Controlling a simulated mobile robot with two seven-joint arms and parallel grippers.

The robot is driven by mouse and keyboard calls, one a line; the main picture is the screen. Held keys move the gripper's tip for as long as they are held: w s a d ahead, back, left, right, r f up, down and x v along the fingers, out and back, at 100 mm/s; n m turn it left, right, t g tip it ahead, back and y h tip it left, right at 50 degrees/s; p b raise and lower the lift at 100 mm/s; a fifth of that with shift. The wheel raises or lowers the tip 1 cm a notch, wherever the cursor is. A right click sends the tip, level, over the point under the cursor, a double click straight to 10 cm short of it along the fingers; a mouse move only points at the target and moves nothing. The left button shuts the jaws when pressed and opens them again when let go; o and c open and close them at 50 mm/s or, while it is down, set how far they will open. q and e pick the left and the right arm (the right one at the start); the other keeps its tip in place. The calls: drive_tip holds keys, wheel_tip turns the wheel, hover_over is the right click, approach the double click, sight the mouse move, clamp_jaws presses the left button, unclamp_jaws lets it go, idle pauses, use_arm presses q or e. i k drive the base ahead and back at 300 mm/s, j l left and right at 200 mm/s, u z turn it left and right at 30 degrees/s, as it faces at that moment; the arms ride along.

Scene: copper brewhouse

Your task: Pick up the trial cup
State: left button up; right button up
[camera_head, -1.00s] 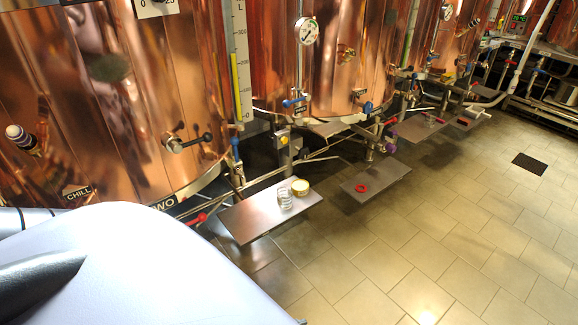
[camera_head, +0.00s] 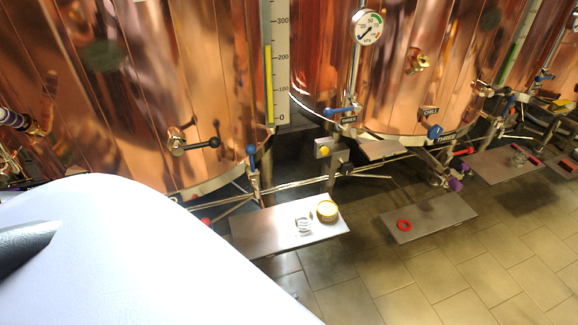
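No object is clearly recognisable as the trial cup. A small clear, glassy object (camera_head: 519,157) stands on the far right shelf plate; it could be a cup, but it is too small to tell. On the nearest steel shelf plate (camera_head: 265,228) a pale coiled spring (camera_head: 303,226) stands beside a round yellow tin (camera_head: 327,210). A red ring (camera_head: 404,225) lies on the middle shelf plate (camera_head: 440,213). Neither of my grippers is in view.
Copper vessels (camera_head: 230,90) line the back, with valves, blue-handled taps (camera_head: 252,160) and a pressure gauge (camera_head: 367,28). Pipes run low behind the shelf plates. The tiled floor (camera_head: 460,275) in front at right is clear. A white part of mine fills the lower left.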

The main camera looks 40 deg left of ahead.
sight(303, 214)
drive_tip(key=i+u, duration=0.35)
drive_tip(key=u, duration=0.15)
drive_tip(key=i+l+u, duration=0.25)
drive_tip(key=u, duration=0.2)
drive_tip(key=i+l+u, duration=0.5)
drive_tip(key=i, duration=0.05)
